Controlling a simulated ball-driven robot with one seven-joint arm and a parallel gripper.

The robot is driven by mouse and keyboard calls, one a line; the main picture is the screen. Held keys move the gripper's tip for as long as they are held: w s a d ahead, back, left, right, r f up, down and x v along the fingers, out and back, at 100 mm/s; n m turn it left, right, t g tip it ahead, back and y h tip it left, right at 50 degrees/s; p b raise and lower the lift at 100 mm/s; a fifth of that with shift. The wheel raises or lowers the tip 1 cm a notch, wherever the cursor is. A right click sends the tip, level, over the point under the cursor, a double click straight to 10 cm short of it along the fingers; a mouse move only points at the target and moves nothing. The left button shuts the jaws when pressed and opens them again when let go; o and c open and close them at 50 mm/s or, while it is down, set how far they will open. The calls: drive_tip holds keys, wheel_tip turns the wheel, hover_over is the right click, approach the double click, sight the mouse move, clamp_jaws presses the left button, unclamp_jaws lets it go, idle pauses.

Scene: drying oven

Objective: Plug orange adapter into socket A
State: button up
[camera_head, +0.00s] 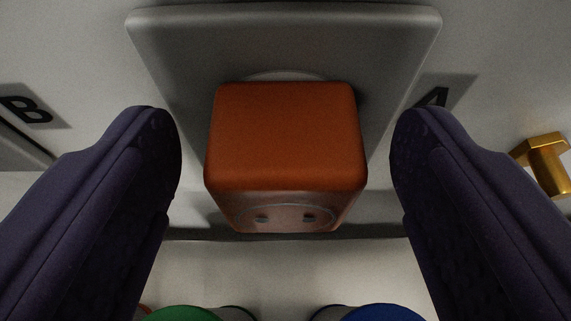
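The orange adapter (286,140) is a rounded block in the middle of the head camera view. It sits against the grey plate of socket A (180,40), and a pale round part of the socket shows behind its top edge. The adapter's near face has two small holes. Its prongs are hidden, so I cannot tell how deep it sits. My gripper (286,140) is open, with one dark purple finger on each side of the adapter and a visible gap on both sides.
A label A (436,97) is partly hidden behind the right finger. A label B (27,108) with part of another plate (20,148) is at the left. A brass fitting (546,163) sticks out at the right. Green (183,313) and blue (380,313) round objects show at the bottom edge.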

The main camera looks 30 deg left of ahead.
drive_tip(key=p+v, duration=0.1)
drive_tip(key=v, duration=0.6)
drive_tip(key=shift+s+d, duration=0.15)
drive_tip(key=shift+s, duration=0.2)
drive_tip(key=shift+r, duration=0.15)
